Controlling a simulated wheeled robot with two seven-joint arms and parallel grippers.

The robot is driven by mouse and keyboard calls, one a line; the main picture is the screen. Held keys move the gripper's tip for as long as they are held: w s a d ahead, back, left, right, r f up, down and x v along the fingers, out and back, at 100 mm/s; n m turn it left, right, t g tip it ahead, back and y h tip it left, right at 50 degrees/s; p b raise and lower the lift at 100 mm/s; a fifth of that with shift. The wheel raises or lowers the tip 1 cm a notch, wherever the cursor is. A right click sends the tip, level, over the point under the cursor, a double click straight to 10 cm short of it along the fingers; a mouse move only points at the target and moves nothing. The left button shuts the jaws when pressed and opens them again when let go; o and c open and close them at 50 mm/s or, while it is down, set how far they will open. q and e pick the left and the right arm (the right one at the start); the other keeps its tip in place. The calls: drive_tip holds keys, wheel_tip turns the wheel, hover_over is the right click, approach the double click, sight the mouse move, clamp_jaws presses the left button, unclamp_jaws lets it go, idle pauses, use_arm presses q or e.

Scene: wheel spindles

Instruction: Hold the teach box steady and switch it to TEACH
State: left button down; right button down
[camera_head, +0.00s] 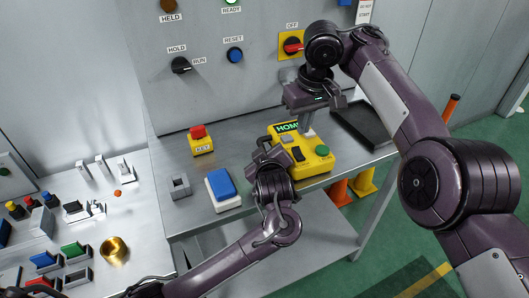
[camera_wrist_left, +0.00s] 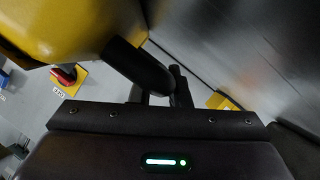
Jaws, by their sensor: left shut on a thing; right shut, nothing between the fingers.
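The yellow teach box (camera_head: 316,162) lies on the grey bench, with a green button, dark keys and a small screen reading HOME. My left gripper (camera_head: 267,156) is shut on the teach box at its left side. In the left wrist view the box (camera_wrist_left: 70,25) fills the upper left, beside the dark fingers (camera_wrist_left: 160,75). My right gripper (camera_head: 308,124) is shut and empty, pointing down at the box's upper part. Its fingertips hide the spot beneath them, so I cannot tell whether they touch it or how the switch is set.
A black tray (camera_head: 362,125) lies right of the box. A yellow KEY box with a red button (camera_head: 201,141), a blue-topped block (camera_head: 222,186) and a grey holder (camera_head: 179,187) stand to the left. The control panel (camera_head: 215,80) rises behind. A brass cup (camera_head: 114,250) stands on the left table.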

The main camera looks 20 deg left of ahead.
idle(0.3)
use_arm(q)
drive_tip(key=c, duration=1.3)
unclamp_jaws()
